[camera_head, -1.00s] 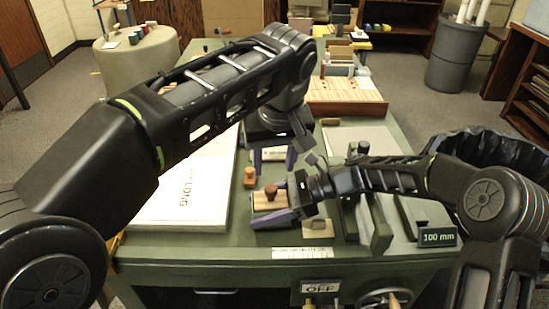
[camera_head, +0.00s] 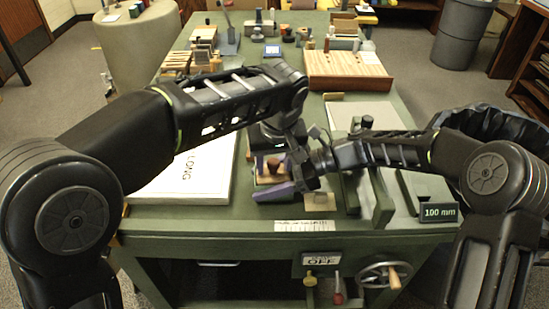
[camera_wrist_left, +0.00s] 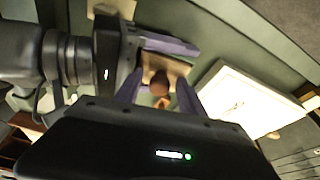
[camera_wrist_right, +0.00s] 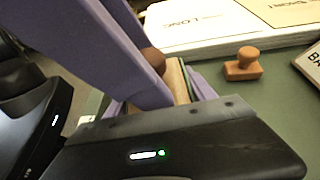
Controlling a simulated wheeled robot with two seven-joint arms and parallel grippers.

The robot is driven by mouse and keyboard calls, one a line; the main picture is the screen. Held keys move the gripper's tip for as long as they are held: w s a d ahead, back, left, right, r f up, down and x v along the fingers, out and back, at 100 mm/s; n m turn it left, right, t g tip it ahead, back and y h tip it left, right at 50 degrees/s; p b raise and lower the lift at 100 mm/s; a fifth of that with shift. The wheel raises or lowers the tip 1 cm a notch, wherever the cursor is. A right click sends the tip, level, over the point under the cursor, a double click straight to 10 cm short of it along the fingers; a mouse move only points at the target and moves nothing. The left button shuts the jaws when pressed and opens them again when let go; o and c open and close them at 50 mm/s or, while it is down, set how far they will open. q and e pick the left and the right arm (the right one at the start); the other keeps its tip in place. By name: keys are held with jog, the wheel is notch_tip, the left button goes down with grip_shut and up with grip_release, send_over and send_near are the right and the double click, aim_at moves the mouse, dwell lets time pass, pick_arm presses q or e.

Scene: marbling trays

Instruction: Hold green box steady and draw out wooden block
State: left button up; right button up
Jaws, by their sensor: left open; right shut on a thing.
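The wooden block (camera_head: 271,177) shows as a tan top with a round red-brown knob (camera_head: 273,163), near the table's front. The green box around it is mostly hidden by my fingers. My right gripper (camera_head: 283,180) is shut on the box from the right, one purple finger along its front side. My left gripper (camera_wrist_left: 162,82) is open above the block, with its purple fingers on either side of the knob (camera_wrist_left: 160,84). I cannot tell whether they touch it. The knob also shows behind my right fingers in the right wrist view (camera_wrist_right: 153,58).
A wooden stamp (camera_wrist_right: 243,66) stands on the table beside the box. A white board marked LONG (camera_head: 185,180) lies to the left. A 100 mm sign (camera_head: 439,212) and green blocks (camera_head: 381,205) stand to the right. A slotted wooden rack (camera_head: 345,72) is farther back.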

pick_arm(q)
grip_shut()
dwell(0.5)
dwell(0.6)
dwell(1.2)
